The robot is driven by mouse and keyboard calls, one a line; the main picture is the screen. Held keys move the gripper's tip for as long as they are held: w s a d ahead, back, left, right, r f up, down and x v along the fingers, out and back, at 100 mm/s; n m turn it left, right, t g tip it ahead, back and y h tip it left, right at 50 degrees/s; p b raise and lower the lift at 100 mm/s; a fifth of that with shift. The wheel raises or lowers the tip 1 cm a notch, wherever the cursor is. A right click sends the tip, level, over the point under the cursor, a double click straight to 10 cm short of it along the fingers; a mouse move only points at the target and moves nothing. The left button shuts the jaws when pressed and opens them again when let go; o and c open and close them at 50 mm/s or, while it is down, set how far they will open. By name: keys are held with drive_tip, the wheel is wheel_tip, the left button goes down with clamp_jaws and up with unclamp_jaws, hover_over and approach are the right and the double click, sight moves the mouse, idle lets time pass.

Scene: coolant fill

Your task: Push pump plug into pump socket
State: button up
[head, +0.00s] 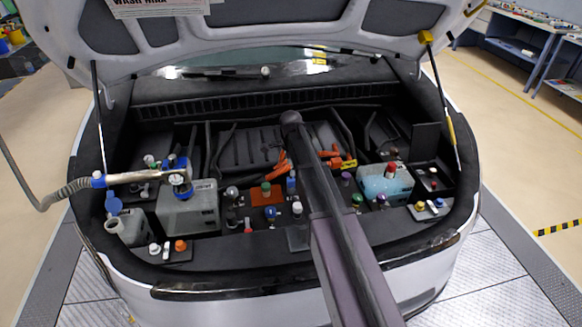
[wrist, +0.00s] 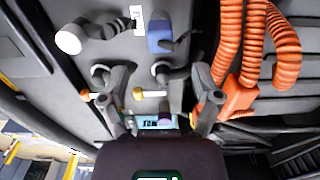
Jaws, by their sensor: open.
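My gripper (wrist: 160,85) shows in the wrist view with its two dark fingers spread apart, open and empty. Between and beyond the fingers are a small yellow piece (wrist: 150,93) and a purple cap (wrist: 165,118). A blue connector-like part (wrist: 160,32) with a short dark lead lies ahead of the fingers; a blue part (head: 291,182) also shows in the head view. I cannot tell which parts are the pump plug and pump socket. In the head view my arm hides the gripper and the middle of the bay.
Orange corrugated hoses (wrist: 255,40) and an orange connector (wrist: 240,98) lie close to the right finger. A grey tank (head: 188,212) with a metal nozzle (head: 140,177) is at left. A light blue reservoir (head: 387,188) is at right. The raised lid (head: 250,25) hangs above.

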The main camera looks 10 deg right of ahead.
drive_tip(key=shift+r, duration=0.1)
idle(0.7)
drive_tip(key=shift+s, duration=0.1)
drive_tip(key=c, duration=0.6)
drive_tip(key=shift+s, duration=0.25)
drive_tip(key=c, duration=0.4)
drive_tip(key=s+n, duration=0.2)
drive_tip(key=s, duration=0.2)
drive_tip(key=s+n, duration=0.3)
drive_tip(key=s, duration=0.1)
drive_tip(key=s+n, duration=0.3)
drive_tip(key=s, duration=0.1)
drive_tip(key=shift+s, duration=0.15)
clamp_jaws()
drive_tip(key=s+n, duration=0.4)
drive_tip(key=s, duration=0.2)
drive_tip(key=s+n, duration=0.5)
drive_tip(key=s, duration=0.1)
drive_tip(key=shift+s, duration=0.2)
drive_tip(key=shift+s+n, duration=0.45)
drive_tip(key=shift+n, duration=0.05)
